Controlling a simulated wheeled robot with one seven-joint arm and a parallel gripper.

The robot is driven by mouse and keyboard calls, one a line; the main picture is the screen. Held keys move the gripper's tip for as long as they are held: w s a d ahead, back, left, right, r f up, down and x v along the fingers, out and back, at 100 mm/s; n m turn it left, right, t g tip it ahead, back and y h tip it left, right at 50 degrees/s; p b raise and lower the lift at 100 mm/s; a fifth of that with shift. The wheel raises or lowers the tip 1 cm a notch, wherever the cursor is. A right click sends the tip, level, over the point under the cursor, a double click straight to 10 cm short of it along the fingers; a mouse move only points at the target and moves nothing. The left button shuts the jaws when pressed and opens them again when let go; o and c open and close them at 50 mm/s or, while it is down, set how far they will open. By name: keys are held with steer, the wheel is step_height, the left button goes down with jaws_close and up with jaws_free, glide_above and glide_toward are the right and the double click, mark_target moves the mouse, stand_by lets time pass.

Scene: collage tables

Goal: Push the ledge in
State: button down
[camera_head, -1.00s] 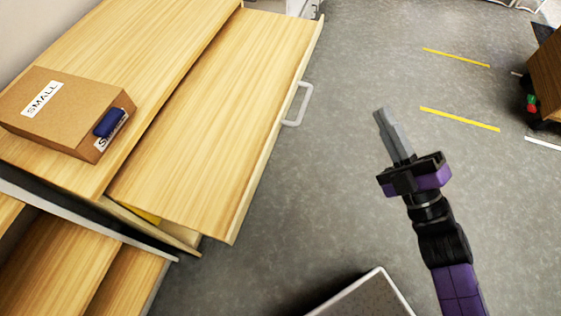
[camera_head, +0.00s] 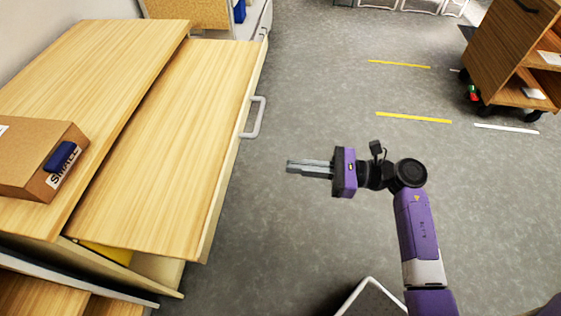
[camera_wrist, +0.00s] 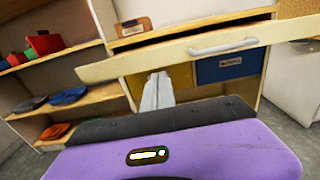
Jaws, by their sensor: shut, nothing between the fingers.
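The ledge (camera_head: 165,140) is a light wooden slab pulled out to the right from under the top of a wooden cabinet (camera_head: 85,60). A pale loop handle (camera_head: 254,118) sits on its front edge. In the wrist view the ledge's front edge (camera_wrist: 150,56) runs across the picture, with its handle (camera_wrist: 223,47) right of centre. My gripper (camera_head: 290,166) is shut and empty. It points left at the ledge, apart from it, with floor between in the head view. It also shows in the wrist view (camera_wrist: 157,80), below the ledge's edge.
A cardboard box (camera_head: 38,160) marked SMALL, with a blue item (camera_head: 62,156) on it, lies on the cabinet top. Yellow and blue bins (camera_wrist: 229,66) sit below the ledge. A wheeled wooden cart (camera_head: 512,50) stands far right. The floor between is clear.

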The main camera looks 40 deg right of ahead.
mark_target(129, 150)
steer(key=p+x, duration=0.1)
steer(key=x, duration=1.1)
steer(key=shift+w+a, duration=0.15)
steer(key=shift+w, duration=0.05)
steer(key=shift+a, duration=0.1)
steer(key=b+x, duration=0.6)
steer(key=x, duration=2.3)
steer(key=shift+w+a+r, duration=0.2)
steer(key=shift+a, duration=0.1)
